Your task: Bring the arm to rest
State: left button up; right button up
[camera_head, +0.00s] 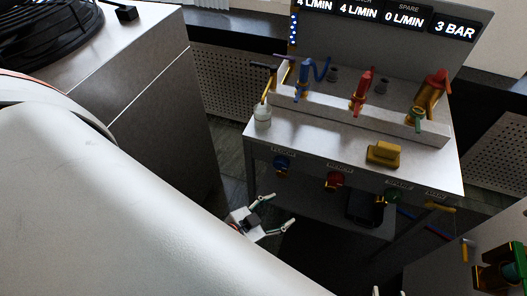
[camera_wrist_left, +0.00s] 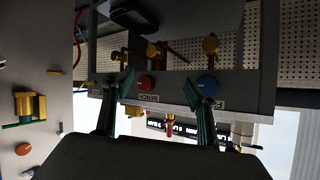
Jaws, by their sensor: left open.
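My left gripper (camera_head: 281,209) is open and empty in the head view, in front of the grey press stand (camera_head: 330,140) and below its top. The white arm (camera_head: 120,200) that fills the lower left of the head view is mine. In the left wrist view, the two dark green fingers (camera_wrist_left: 159,82) stand apart with nothing between them, and a red knob (camera_wrist_left: 146,82) and a blue knob (camera_wrist_left: 207,86) show beyond them. At the bottom edge of the head view, two small pale tips may belong to my right gripper; its state is unclear.
The stand carries a blue valve (camera_head: 304,78), a red valve (camera_head: 362,92), a yellow block (camera_head: 383,153) and a white bottle (camera_head: 262,116). Its front has blue (camera_head: 282,163), red (camera_head: 335,181) and green knobs. A grey cabinet (camera_head: 150,90) stands left; another bench (camera_head: 440,270) is at lower right.

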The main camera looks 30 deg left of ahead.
pick_arm(q)
jog(key=shift+n+g+y, duration=0.4)
jog(key=shift+n+g, duration=0.1)
jog(key=shift+g, duration=0.3)
jog(key=s+f, duration=0.1)
jog(key=s+a+f, duration=0.1)
jog(key=s, duration=0.1)
jog(key=s+a+f, duration=0.1)
jog(key=shift+s+a+f, duration=0.1)
jog(key=shift+s+f, duration=0.05)
jog(key=shift+s, duration=0.05)
